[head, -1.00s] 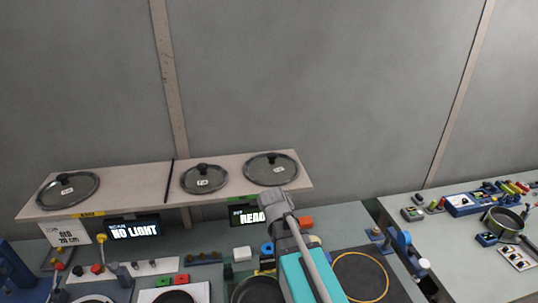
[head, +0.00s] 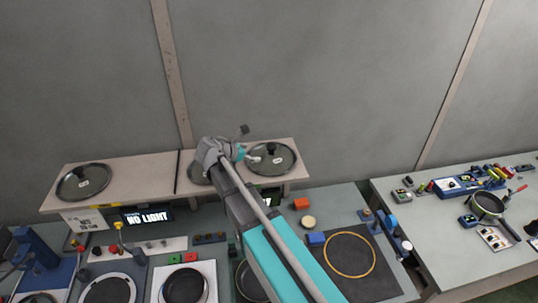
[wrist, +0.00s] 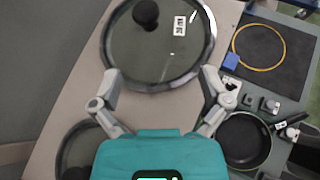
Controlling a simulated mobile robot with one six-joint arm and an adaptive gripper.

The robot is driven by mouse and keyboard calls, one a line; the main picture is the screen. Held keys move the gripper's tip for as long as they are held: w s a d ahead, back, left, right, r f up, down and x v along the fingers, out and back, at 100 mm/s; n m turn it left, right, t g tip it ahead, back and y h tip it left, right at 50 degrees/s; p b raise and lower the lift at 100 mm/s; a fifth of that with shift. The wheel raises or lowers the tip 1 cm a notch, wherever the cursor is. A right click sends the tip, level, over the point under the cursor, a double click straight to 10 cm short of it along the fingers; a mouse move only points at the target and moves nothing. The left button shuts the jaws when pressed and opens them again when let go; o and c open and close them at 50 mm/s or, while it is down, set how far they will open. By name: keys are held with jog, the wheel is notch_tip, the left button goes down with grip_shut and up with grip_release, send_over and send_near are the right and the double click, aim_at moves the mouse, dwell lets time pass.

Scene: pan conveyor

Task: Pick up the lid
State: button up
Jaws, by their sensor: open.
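Three glass lids with dark knobs lie on the raised shelf. The left lid (head: 84,182) is clear of my arm in the head view. The middle lid (head: 199,172) is mostly hidden behind my arm. The right lid (head: 284,157) shows beside my gripper (head: 246,143). In the wrist view the right lid (wrist: 158,50) lies just beyond my open, empty gripper (wrist: 160,85), its black knob (wrist: 146,14) near the top and a white label beside it. The middle lid (wrist: 80,145) is partly covered by the gripper at the lower left.
The shelf (head: 140,170) stands above a bench with a "NO LIGHT" display (head: 146,215). A dark mat with a yellow ring (head: 349,254) lies at right. A dark pan (wrist: 246,140) sits below the shelf. A second table (head: 450,230) holds a pot (head: 487,204).

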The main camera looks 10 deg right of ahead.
aim_at(269, 146)
jog(key=shift+w+a+r+n+t+h, duration=0.15)
jog(key=shift+w+a+r+n+t, duration=0.1)
jog(key=shift+w+a+r+n, duration=0.25)
jog(key=shift+w+a+r+n+t+h, duration=0.15)
jog(key=shift+w+a+r+n+t, duration=0.1)
jog(key=shift+a+n, duration=0.3)
jog(key=shift+d, duration=0.15)
jog(key=b+x, duration=0.3)
jog(key=x, duration=0.5)
jog(key=shift+b, duration=0.3)
jog(key=shift+d+f, duration=0.15)
jog(key=shift+d, duration=0.05)
